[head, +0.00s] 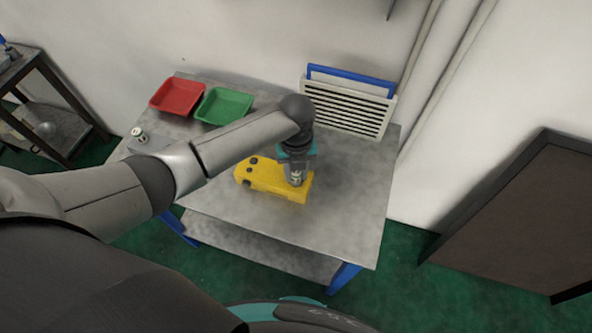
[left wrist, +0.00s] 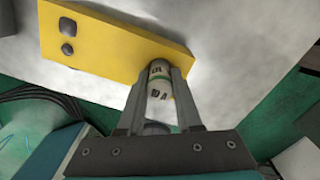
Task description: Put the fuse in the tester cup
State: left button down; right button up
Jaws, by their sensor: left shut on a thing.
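The fuse (left wrist: 158,82) is a small white cylinder with dark and coloured markings. My left gripper (head: 296,181) is shut on it, one finger on each side, over the right end of the yellow tester (head: 262,178). The fuse also shows below the gripper in the head view (head: 295,180). In the left wrist view its far end overlaps the yellow tester (left wrist: 110,38) near its edge. The tester cup is hidden behind the fuse and fingers, so I cannot tell whether the fuse is inside it. My right gripper is not in view.
A red tray (head: 177,97) and a green tray (head: 223,106) stand at the table's back left. A similar small white cylinder (head: 139,134) stands at the left edge. A slatted panel (head: 345,106) stands at the back. The table (head: 352,190) is clear to the right.

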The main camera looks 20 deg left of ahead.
pick_arm(q)
jog(key=c, duration=0.6)
grip_release()
notch_tip(320, 180, up, 12)
jog(key=shift+r+p, duration=0.15)
jog(key=shift+p, duration=1)
